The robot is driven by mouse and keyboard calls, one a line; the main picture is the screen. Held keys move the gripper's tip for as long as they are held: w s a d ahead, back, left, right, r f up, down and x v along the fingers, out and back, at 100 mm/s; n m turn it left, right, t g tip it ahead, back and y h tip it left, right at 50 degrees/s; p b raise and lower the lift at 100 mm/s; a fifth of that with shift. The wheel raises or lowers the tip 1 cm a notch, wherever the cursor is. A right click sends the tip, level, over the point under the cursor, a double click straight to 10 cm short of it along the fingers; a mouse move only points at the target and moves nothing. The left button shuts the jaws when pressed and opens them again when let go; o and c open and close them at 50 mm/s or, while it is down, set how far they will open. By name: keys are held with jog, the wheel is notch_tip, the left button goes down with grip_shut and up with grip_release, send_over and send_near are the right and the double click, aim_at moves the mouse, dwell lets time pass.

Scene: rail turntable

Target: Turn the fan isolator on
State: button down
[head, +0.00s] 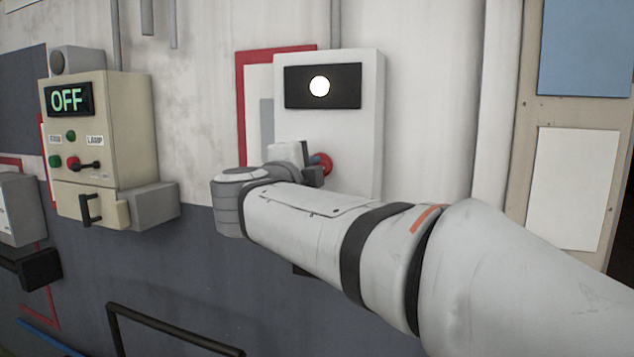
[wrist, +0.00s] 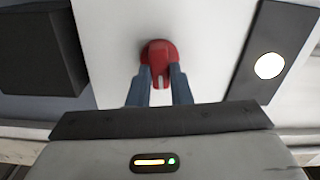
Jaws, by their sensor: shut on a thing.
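A white box (head: 358,120) on the wall carries a red rotary knob (head: 325,163) low on its front. A black panel (head: 345,75) with a lit white lamp is above the knob. No label on this box is readable, so I cannot confirm it is the fan isolator. In the wrist view the red knob (wrist: 160,55) has a raised grip bar with a white mark at its near end. My gripper (wrist: 158,88) is shut on this bar, one finger on each side. In the head view my gripper (head: 317,172) is at the knob, partly hidden by my arm.
A beige control box (head: 115,125) at left has an OFF display (head: 68,99), a LAMP label, a red knob with a black lever and green buttons. A black rail (head: 165,332) runs below. A dark block (wrist: 40,50) stands beside the white box in the wrist view.

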jog(key=shift+f+m+b, duration=0.25)
jog(key=shift+m+b, duration=0.15)
jog(key=shift+m, duration=0.5)
jog(key=c, duration=1.3)
grip_release()
jog(key=shift+r, duration=0.15)
jog(key=shift+s, duration=0.15)
jog(key=b+v, duration=0.1)
jog(key=v, duration=0.6)
jog(key=shift+s+a, duration=0.1)
jog(key=shift+s, duration=0.2)
